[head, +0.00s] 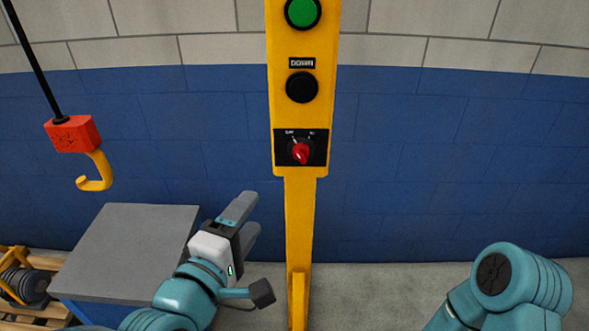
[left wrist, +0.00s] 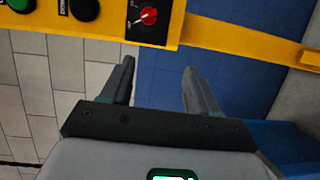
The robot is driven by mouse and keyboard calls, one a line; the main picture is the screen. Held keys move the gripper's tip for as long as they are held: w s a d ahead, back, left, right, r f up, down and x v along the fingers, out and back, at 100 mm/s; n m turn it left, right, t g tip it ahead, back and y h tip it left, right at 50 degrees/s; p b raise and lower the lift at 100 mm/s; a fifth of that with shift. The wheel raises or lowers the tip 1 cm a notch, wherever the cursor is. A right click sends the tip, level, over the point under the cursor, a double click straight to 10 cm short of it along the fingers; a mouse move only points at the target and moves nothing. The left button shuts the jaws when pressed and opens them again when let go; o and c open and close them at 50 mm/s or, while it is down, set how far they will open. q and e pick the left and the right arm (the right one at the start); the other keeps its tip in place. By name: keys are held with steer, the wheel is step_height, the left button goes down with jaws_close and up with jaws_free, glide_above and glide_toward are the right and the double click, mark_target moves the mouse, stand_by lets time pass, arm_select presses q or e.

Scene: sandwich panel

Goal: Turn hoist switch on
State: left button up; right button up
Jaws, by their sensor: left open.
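The hoist switch is a red rotary knob (head: 301,153) on a black plate (head: 316,160) with small white labels, low on the yellow control panel (head: 303,115). Its white mark points up and to the left, toward the left label. The knob also shows at the top of the left wrist view (left wrist: 149,15). My left gripper (head: 248,219) is open and empty, below and to the left of the switch, apart from it. Its two fingers show spread in the left wrist view (left wrist: 160,85). My right arm shows at the lower right, but its gripper is out of view.
A green button (head: 302,12) and a black button (head: 302,87) labelled DOWN sit above the switch. A red hoist block with a yellow hook (head: 95,173) hangs at left. A grey-topped box (head: 125,250) stands below it. The yellow post (head: 299,230) stands beside my left gripper.

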arm_select(q)
steer(key=r, duration=0.1)
steer(key=h+p, duration=0.1)
steer(key=p, duration=0.5)
glide_toward(297, 157)
steer(key=shift+m, duration=0.4)
steer(key=x, duration=1)
steer(key=shift+a+f, duration=0.1)
steer(key=shift+f, duration=0.15)
steer(key=c, duration=1)
